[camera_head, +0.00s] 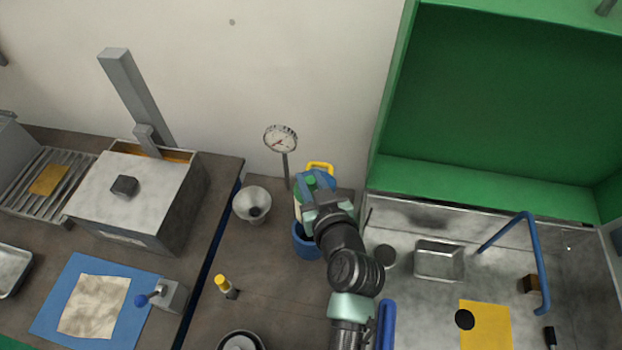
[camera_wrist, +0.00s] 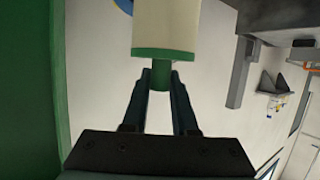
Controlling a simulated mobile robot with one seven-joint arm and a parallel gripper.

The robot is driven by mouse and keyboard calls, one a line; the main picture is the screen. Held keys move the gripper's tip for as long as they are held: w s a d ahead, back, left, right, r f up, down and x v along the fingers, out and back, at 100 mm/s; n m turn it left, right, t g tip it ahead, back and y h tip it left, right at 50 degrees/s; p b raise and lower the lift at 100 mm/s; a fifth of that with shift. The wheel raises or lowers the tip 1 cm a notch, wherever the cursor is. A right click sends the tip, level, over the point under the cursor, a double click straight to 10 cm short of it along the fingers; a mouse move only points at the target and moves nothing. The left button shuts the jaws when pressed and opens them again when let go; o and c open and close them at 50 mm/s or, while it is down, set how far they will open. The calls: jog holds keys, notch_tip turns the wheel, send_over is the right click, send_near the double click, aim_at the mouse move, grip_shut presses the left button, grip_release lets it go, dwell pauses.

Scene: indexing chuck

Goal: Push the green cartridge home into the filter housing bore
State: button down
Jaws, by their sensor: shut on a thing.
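The green cartridge has a cream-white cylindrical body (camera_wrist: 163,25) with a green end collar and a narrow green stub (camera_wrist: 160,76). In the wrist view my gripper (camera_wrist: 160,88) is shut on the stub, one finger on each side. In the head view my gripper (camera_head: 312,207) is beside the cartridge's green end (camera_head: 310,182), and its pale body (camera_head: 298,208) partly shows. A blue cylindrical body (camera_head: 306,247), which looks like the filter housing, is just below. My gripper and arm hide part of it. I cannot tell whether the cartridge is inside the bore.
A dial gauge (camera_head: 281,139) on a post and a grey funnel (camera_head: 252,204) stand left of my gripper. A yellow handle (camera_head: 320,167) is close behind it. A yellow-topped bottle (camera_head: 222,284) stands nearer. A metal sink tray (camera_head: 440,260) is to the right.

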jog(key=shift+s+a+r, duration=0.1)
jog(key=shift+s, duration=0.1)
jog(key=shift+b, duration=0.35)
notch_tip(320, 180, down, 6)
jog(key=b, duration=0.5)
jog(key=shift+b, duration=0.85)
dwell(1.3)
